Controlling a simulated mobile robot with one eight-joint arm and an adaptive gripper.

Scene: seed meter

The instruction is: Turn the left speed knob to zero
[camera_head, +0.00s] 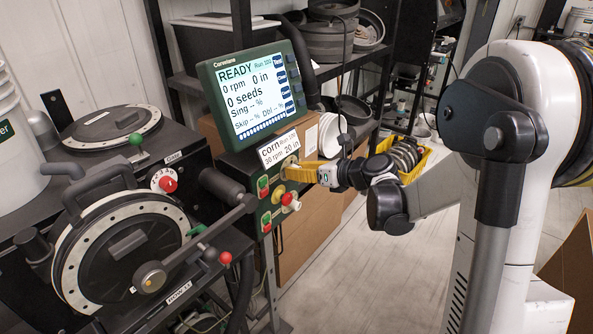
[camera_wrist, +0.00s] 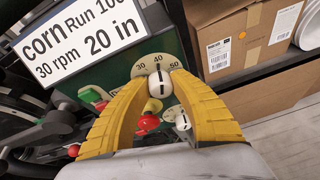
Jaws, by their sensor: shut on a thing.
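A white knob (camera_wrist: 160,84) with a dark pointer line sits on a dial plate (camera_wrist: 156,63) marked 30, 40 and 50. The line points up near 40. My gripper (camera_wrist: 160,88) has its yellow fingers closed around this knob, one on each side. In the head view, my gripper (camera_head: 292,172) reaches the control box from the right and its fingers hide the knob. A second white knob (camera_wrist: 182,122) on its own dial shows below and to the right, between the fingers. The screen (camera_head: 252,93) reads READY, 0 rpm, 0 in.
A card (camera_head: 278,149) reads corn, 30 rpm, 20 in. Green and red buttons (camera_head: 264,187) are on the box's left. A red knob (camera_wrist: 148,122) lies close under the fingers. The seed meter (camera_head: 121,254) stands left.

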